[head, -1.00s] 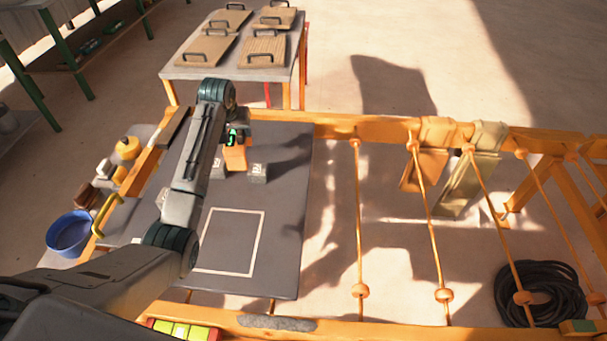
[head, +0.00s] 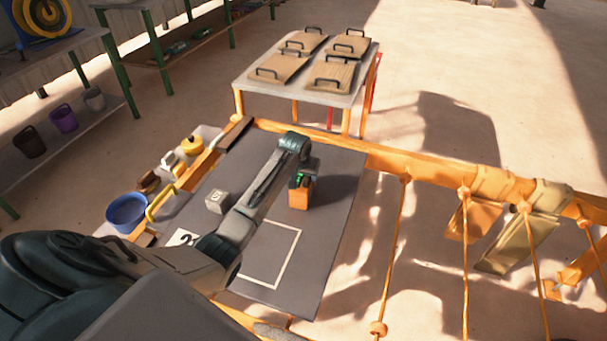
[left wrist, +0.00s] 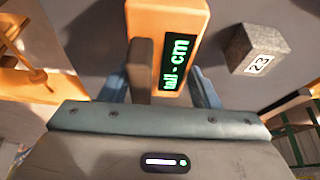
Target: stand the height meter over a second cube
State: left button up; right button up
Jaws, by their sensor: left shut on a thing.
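The height meter (head: 301,196) is an orange block with a green display. My left gripper (head: 300,180) is shut on its upper part, on the dark work table (head: 335,170) right of my arm. In the left wrist view the meter (left wrist: 165,22) fills the top middle, its green "cm" display facing the camera. A grey cube (head: 216,202) with a white number label stands left of the meter, apart from it. A grey cube (left wrist: 252,50) labelled 23 shows in the left wrist view. No other cube shows; the meter's underside is hidden. My right gripper is out of view.
A blue bucket (head: 127,211) stands at left. Behind is a side table (head: 250,78) with handled boards. An orange rail and ropes run along the right.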

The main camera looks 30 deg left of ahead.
pick_arm(q)
jog(key=shift+f, duration=0.15)
jog(key=o, duration=1.3)
jog(key=shift+o, duration=0.2)
jog(key=v, duration=1.2)
jog(key=shift+b, duration=0.45)
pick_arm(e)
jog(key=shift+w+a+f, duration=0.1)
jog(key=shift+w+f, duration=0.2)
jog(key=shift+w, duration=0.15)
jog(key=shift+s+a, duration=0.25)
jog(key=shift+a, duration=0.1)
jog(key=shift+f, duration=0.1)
